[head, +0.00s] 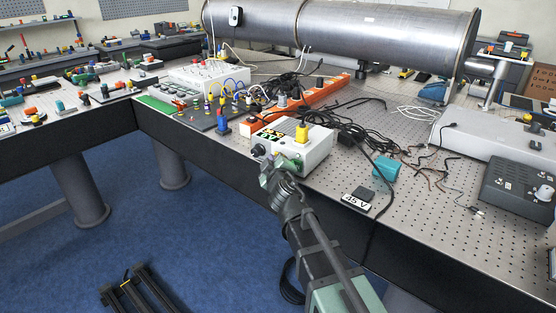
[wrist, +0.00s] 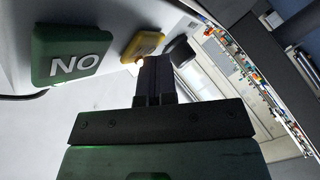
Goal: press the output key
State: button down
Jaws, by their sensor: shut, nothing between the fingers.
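A white instrument box (head: 312,152) stands near the front edge of the table. In the wrist view its front panel carries a green plate (wrist: 72,55) marked "NO", a small yellow key (wrist: 143,45) and a dark round knob (wrist: 180,51). I cannot read a label that names the output key. My gripper (wrist: 155,62) is shut and empty. Its tips are at the lower edge of the yellow key, and I cannot tell whether they touch. A bright spot shows beside the tips. In the head view my gripper (head: 268,176) is just in front of the box's panel.
A yellow block (head: 302,133) sits on top of the box. A blue connector (head: 223,122) is left of it. Black cables (head: 356,140), a teal block (head: 385,167) and a labelled dark piece (head: 360,198) lie to the right. A large metal pipe (head: 385,32) spans the back.

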jog(key=shift+s+a, duration=0.45)
jog(key=shift+s, duration=0.2)
jog(key=shift+s, duration=0.1)
jog(key=s+a, duration=0.1)
jog(key=s, duration=0.1)
jog(key=s+a, duration=0.1)
jog(key=a, duration=0.1)
jog(key=shift+s, duration=0.4)
